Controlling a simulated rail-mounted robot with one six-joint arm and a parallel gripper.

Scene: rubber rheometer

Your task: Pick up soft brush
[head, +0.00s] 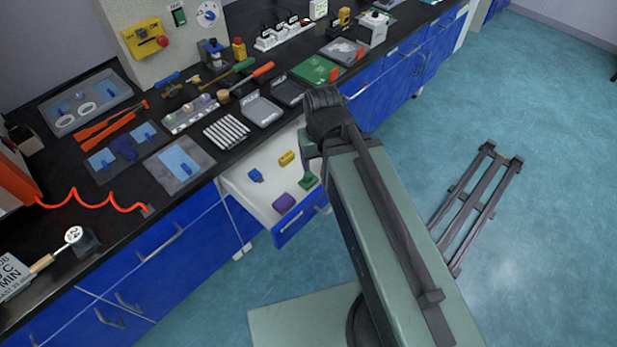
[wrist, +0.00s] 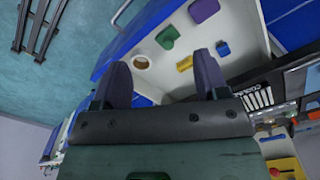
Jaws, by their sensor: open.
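I cannot tell for certain which thing is the soft brush. A long tool with a green and tan handle (head: 230,77) lies on the black bench, beside a red-handled tool (head: 252,79). In the wrist view, a round brown piece with a pale rim (wrist: 142,62) sits in the open white drawer (wrist: 246,22). My gripper (wrist: 160,64) is open and empty, its two dark fingers wide apart. The drawer's contents show beyond the fingers. In the head view, my arm hides the gripper.
The drawer also holds a yellow block (head: 286,158), a blue piece (head: 255,175), a purple piece (head: 283,203) and a green piece (head: 307,181). Metal bars (head: 226,132), trays and tools crowd the bench (head: 120,210). A dark rack (head: 478,205) stands on the open floor.

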